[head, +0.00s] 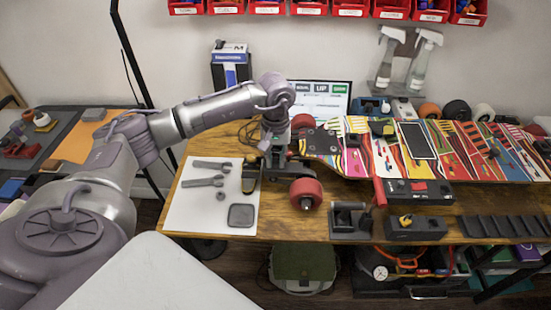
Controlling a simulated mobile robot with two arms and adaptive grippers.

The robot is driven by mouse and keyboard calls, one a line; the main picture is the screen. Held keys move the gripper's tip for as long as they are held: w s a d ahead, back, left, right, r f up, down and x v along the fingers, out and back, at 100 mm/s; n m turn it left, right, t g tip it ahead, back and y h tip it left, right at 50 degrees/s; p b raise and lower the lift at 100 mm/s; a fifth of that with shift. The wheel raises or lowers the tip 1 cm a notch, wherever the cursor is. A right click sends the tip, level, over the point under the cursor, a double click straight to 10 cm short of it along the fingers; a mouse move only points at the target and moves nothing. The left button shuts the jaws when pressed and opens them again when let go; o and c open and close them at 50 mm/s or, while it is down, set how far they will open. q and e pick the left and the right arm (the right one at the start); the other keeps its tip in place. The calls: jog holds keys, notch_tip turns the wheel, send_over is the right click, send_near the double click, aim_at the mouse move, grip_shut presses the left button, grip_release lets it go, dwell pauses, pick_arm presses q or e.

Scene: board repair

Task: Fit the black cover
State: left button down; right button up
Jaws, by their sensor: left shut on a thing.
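A flat black rectangular panel (417,141) with a pale edge lies on the colourful longboard (468,152); I cannot tell for sure whether it is the black cover. A smaller dark square piece (241,215) lies on the white mat. My left gripper (275,150) points down at the board's left end, beside the truck with red wheels (306,193). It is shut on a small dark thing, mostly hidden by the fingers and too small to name. My right gripper is not in view.
The white mat (188,215) holds grey wrenches (204,181). A black and red device (418,192) and dark holders (415,228) stand along the front of the wooden table. Spray bottles (424,62) and loose wheels (457,111) stand behind the board. Red bins hang above.

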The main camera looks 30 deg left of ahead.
pick_arm(q)
jog(key=shift+f+b, duration=0.1)
jog(key=shift+b, duration=0.3)
dwell(0.8)
jog(key=c, duration=1)
grip_release()
jog(key=shift+c, duration=0.8)
jog(key=shift+r+p, duration=2.05)
jog(key=shift+r, duration=1.75)
